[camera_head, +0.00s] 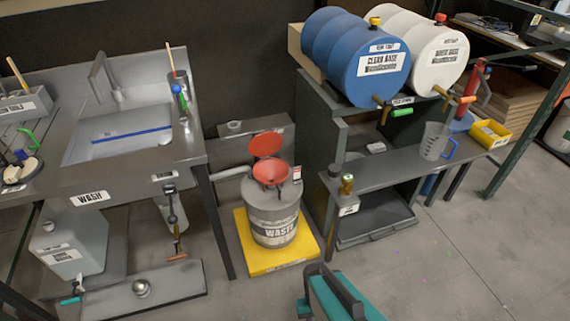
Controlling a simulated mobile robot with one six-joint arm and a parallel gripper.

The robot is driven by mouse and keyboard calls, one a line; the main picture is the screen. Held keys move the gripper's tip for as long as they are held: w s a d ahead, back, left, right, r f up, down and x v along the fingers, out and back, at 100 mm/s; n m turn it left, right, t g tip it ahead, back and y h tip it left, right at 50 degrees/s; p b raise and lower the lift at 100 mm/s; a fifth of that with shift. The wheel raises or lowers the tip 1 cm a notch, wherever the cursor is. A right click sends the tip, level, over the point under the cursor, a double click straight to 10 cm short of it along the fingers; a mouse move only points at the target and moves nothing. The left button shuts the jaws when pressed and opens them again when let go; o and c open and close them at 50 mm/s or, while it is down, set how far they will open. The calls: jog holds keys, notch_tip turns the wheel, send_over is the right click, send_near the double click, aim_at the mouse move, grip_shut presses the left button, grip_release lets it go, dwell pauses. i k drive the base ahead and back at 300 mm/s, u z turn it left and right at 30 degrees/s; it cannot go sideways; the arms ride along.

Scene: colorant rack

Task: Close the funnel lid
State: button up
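The red funnel lid (266,143) stands open, raised above and behind the red funnel (271,174). The funnel's mouth is uncovered, and it sits on top of the grey waste drum (273,213). The drum stands on a yellow base (254,275) on the floor, between the sink bench and the rack. No gripper fingers can be made out in this view. A teal and black shape at the bottom edge is cut off, and I cannot tell if it is part of my arm.
A steel sink bench (150,152) stands left of the drum. On the right, a dark rack carries a blue drum (345,50) and a white drum (425,50); its shelf holds a clear jug (433,141) and a yellow bin (490,134). The floor at lower right is clear.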

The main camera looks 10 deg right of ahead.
aim_at(267, 142)
jog(key=z, duration=0.05)
jog(key=k, duration=0.45)
jog(key=u, duration=0.3)
jog(key=i, duration=0.9)
jog(key=u, duration=0.65)
